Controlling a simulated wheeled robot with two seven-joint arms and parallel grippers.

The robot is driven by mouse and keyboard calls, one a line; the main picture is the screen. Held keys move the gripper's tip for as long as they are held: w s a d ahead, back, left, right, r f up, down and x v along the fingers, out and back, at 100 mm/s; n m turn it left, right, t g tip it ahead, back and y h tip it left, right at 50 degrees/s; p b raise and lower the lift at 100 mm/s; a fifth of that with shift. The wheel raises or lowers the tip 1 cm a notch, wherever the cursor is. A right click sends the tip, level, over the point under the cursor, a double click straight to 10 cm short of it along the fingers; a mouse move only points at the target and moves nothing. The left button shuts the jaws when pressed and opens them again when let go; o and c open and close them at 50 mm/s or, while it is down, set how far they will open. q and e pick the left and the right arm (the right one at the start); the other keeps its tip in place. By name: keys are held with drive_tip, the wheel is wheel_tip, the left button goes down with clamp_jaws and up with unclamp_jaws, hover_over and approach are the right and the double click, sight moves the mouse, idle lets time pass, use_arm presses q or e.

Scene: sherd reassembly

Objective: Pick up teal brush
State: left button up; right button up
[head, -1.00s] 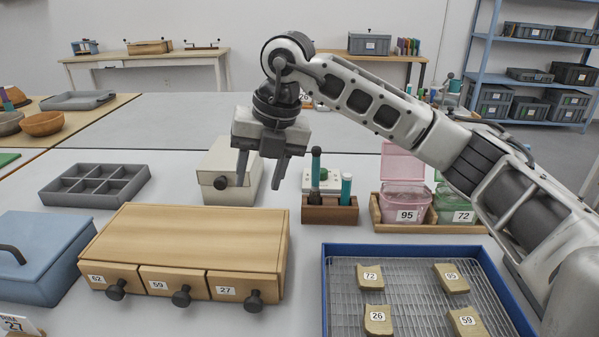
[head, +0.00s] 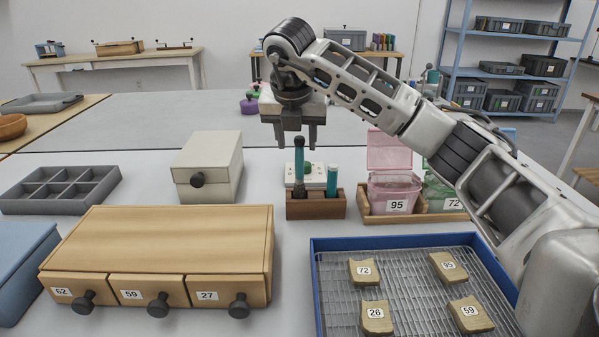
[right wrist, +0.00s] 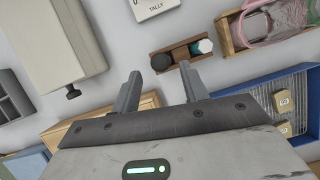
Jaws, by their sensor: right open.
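A wooden holder (head: 316,207) stands on the table with two upright items in it. The right one is a shorter, brighter teal stick (head: 332,180). My right gripper (head: 296,142) points down with its fingers apart and empty, at about the brush's top in the head view. In the right wrist view, the brush's dark round top (right wrist: 161,62) lies just beyond the open fingertips (right wrist: 160,76). My left gripper is out of view.
A wooden drawer unit (head: 165,240) and a blue-rimmed tray (head: 318,290) with sherds are nearer.

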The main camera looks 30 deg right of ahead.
sight(299, 146)
drive_tip(key=x, duration=0.5)
drive_tip(key=shift+s+d+f, duration=0.1)
drive_tip(key=shift+d+f, duration=0.05)
drive_tip(key=shift+c, duration=0.3)
clamp_jaws()
